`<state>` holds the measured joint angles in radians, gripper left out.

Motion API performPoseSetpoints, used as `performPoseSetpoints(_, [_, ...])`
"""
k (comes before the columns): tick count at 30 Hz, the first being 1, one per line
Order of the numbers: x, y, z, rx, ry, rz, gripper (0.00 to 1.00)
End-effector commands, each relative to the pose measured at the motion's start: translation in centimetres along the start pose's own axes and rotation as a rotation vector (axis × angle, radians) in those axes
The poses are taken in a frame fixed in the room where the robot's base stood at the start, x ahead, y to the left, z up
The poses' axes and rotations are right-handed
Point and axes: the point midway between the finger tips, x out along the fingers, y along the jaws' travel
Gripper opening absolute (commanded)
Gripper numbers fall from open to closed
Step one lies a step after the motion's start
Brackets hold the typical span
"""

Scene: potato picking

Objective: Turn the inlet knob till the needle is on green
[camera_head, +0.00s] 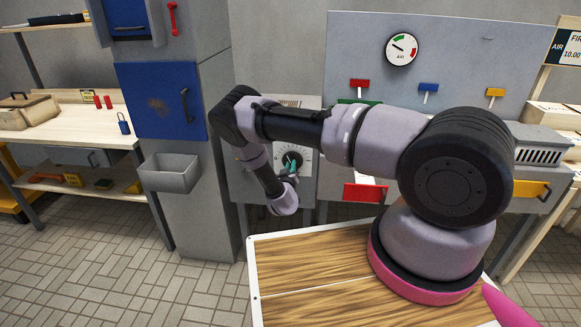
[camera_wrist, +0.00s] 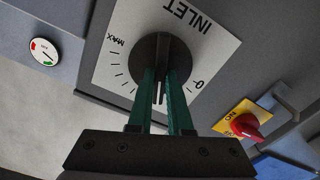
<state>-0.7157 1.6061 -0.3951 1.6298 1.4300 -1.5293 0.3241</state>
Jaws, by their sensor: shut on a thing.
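The black inlet knob (camera_wrist: 150,48) sits on a white plate (camera_wrist: 205,50) marked INLET, MAX and 0 in the wrist view. It also shows in the head view (camera_head: 286,158), partly behind my gripper (camera_head: 293,168). The green fingers of my gripper (camera_wrist: 163,80) are shut on the knob's raised grip. The knob's pointer setting is hard to read. The round AIR gauge (camera_head: 401,49) is on the upper grey panel and also shows in the wrist view (camera_wrist: 43,50). Its needle appears to point to the upper left, off the green mark at the top.
A red switch (camera_wrist: 246,125) on a yellow plate lies beside the knob plate. Red, blue and yellow handles (camera_head: 428,88) line the panel under the gauge. A grey bin (camera_head: 170,172) hangs on the cabinet at left. A wooden top (camera_head: 310,270) lies below my arm.

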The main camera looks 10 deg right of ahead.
Motion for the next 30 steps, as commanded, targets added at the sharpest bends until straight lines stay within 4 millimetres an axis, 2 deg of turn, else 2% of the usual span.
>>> performPoseSetpoints(7, [-0.1,0.0,0.1,0.0,-0.003,0.001,0.0])
performPoseSetpoints(8, [-0.1,0.0,0.1,0.0,-0.003,0.0,0.29])
performPoseSetpoints(9, [-0.1,0.0,0.1,-0.001,-0.003,0.0,0.44])
performPoseSetpoints(10, [-0.1,0.0,0.1,-0.001,-0.003,0.0,0.47])
performPoseSetpoints(21, [-0.5,-0.1,0.0,-0.002,-0.001,-0.001,0.47])
performPoseSetpoints(26, [-2.9,-0.2,0.0,-0.005,-0.001,-0.005,0.47])
performPoseSetpoints(30, [-5.8,-0.1,0.0,-0.005,-0.001,-0.004,0.47])
